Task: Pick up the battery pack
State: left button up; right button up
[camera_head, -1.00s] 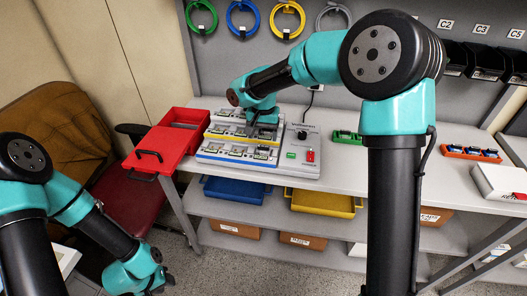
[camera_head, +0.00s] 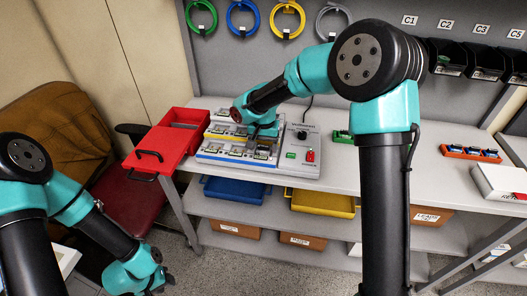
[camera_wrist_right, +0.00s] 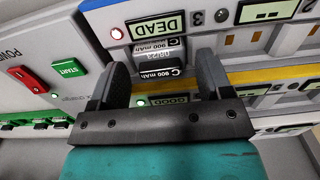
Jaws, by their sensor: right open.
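In the right wrist view a grey battery pack (camera_wrist_right: 162,62) with "C 900 mAh" labels sits in a bay of the charger, just under a display (camera_wrist_right: 156,27) reading DEAD with a red light beside it. My right gripper (camera_wrist_right: 162,78) is open, with one finger on each side of the pack; I cannot tell whether either touches it. In the head view my right gripper (camera_head: 264,135) is down at the right part of the charger (camera_head: 235,155) and hides that bay. My left gripper (camera_head: 158,283) hangs empty at the lower left, away from the bench.
A red open tray (camera_head: 165,146) stands left of the charger. The control panel (camera_head: 302,150), with green and red switches, is on its right. A green rack (camera_head: 342,136) and an orange rack (camera_head: 470,153) lie further right. Bench is free between the racks.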

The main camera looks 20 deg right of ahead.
aim_at(263, 146)
jog(key=shift+c, duration=0.4)
jog(key=c, duration=1)
jog(key=shift+r, duration=0.1)
jog(key=shift+r, duration=0.4)
notch_tip(263, 146, up, 3)
jog(key=shift+f, duration=0.2)
jog(key=s+a, duration=0.1)
jog(key=s, duration=0.4)
jog(key=s+a+r, duration=0.1)
jog(key=s+a, duration=0.1)
jog(key=s, duration=0.3)
jog(key=s+a, duration=0.1)
jog(key=s, duration=0.4)
jog(key=shift+s+a+r, duration=0.15)
jog(key=shift+a+r, duration=0.05)
jog(key=shift+a, duration=0.15)
